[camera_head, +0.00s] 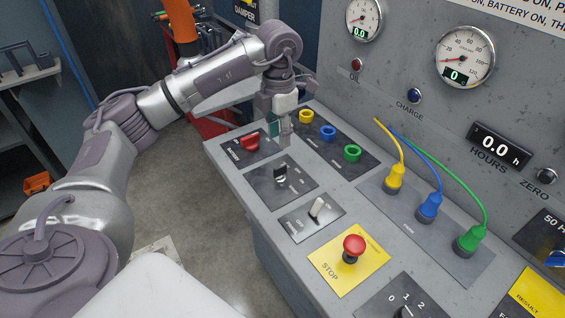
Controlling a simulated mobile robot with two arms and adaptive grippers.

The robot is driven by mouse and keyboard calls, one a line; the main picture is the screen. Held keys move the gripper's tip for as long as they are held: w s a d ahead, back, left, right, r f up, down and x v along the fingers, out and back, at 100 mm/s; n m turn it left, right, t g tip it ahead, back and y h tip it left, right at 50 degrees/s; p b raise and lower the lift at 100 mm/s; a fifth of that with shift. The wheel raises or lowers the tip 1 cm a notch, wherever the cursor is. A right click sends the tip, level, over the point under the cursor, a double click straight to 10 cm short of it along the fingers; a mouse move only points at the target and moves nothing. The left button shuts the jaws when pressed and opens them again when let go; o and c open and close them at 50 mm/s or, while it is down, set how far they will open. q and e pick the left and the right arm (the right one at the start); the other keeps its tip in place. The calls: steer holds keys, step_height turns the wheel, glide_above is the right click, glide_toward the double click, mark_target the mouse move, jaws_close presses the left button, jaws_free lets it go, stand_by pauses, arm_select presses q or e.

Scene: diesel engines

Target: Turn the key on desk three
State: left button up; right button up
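The grey desk (222,160) slopes across the middle of the head view. A small dark upright part, which looks like the key (280,173), stands on a dark plate near the desk's left edge. My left gripper (281,137) points down over the upper left of the desk, above and beyond this part and to the right of a red switch (250,143). Its fingers are small and blurred, so I cannot tell whether they are open or touching anything. No desk number is readable. My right gripper is out of view.
Yellow, blue and green sockets (328,132) line the desk's back. A light toggle (316,209), red STOP button (353,246) and rotary selector (404,311) are nearer. Yellow, blue and green plugged cables (429,206) stand at right. The gauge panel (410,50) rises behind.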

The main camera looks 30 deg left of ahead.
arm_select(q)
steer(key=p, duration=0.1)
glide_above(280, 166)
step_height(280, 166, down, 6)
steer(key=shift+s+r, duration=0.1)
step_height(280, 166, down, 4)
steer(key=shift+f+p, duration=0.1)
steer(key=shift+p, duration=0.35)
steer(key=shift+f, duration=0.75)
steer(key=shift+c, duration=0.5)
steer(key=c, duration=0.5)
jaws_close()
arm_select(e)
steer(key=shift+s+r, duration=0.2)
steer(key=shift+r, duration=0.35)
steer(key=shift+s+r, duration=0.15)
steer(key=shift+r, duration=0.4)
